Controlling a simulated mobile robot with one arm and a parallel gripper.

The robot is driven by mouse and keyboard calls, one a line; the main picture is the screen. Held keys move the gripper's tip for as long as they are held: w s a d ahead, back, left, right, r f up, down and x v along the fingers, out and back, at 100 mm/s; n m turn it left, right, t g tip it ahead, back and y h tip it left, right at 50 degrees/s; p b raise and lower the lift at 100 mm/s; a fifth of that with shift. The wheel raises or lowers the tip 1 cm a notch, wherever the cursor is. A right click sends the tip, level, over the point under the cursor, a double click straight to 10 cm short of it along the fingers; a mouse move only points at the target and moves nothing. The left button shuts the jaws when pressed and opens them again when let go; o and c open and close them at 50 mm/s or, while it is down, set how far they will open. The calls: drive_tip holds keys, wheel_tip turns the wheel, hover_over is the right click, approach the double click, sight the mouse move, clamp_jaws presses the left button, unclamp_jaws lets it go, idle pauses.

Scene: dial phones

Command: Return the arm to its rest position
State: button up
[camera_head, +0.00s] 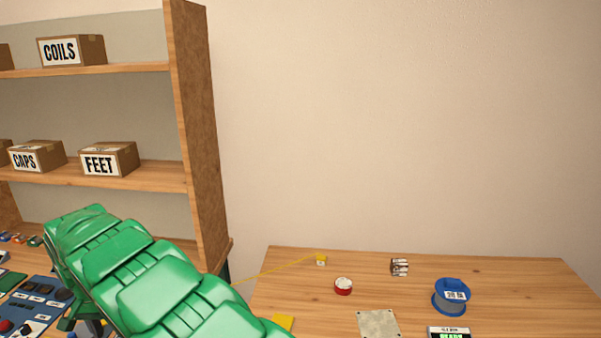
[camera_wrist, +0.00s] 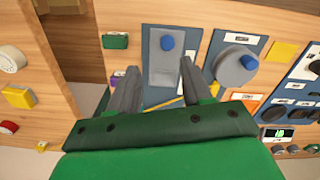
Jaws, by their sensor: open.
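My green arm (camera_head: 150,275) reaches from the bottom of the head view toward the left, over the bench beside the shelf. It is stretched out and hides part of that bench. My gripper (camera_wrist: 158,80) shows in the wrist view with its two grey fingers spread apart. Nothing is held between them. Beyond the fingers is a blue panel (camera_wrist: 157,68) with a grey plate and a blue knob. I cannot tell whether the fingertips touch it.
A wooden shelf (camera_head: 190,120) with labelled boxes stands close to the arm at left. A table (camera_head: 520,285) at right holds a blue spool (camera_head: 451,297), a red-rimmed disc (camera_head: 343,286) and a metal plate (camera_head: 379,323). A large dial (camera_wrist: 235,66) sits right of the fingers.

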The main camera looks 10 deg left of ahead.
drive_tip(key=w+d+r+m, duration=0.1)
drive_tip(key=w+d+r, duration=0.25)
drive_tip(key=d, duration=0.75)
drive_tip(key=w+d+r+h, duration=0.15)
drive_tip(key=d+r, duration=0.25)
drive_tip(key=d, duration=0.6)
drive_tip(key=w+d+r+m, duration=0.1)
drive_tip(key=w+d+r, duration=0.3)
drive_tip(key=d, duration=0.7)
drive_tip(key=s+d+r+g, duration=0.15)
drive_tip(key=s+d, duration=0.25)
drive_tip(key=d, duration=0.5)
drive_tip(key=s+d+r, duration=0.3)
drive_tip(key=d, duration=0.5)
drive_tip(key=s+d+f, duration=0.1)
drive_tip(key=s+d, duration=0.7)
drive_tip(key=s, duration=0.4)
drive_tip(key=s+d+f+m+y, duration=0.1)
drive_tip(key=s+d, duration=0.8)
drive_tip(key=s, duration=0.3)
drive_tip(key=shift+d, duration=0.2)
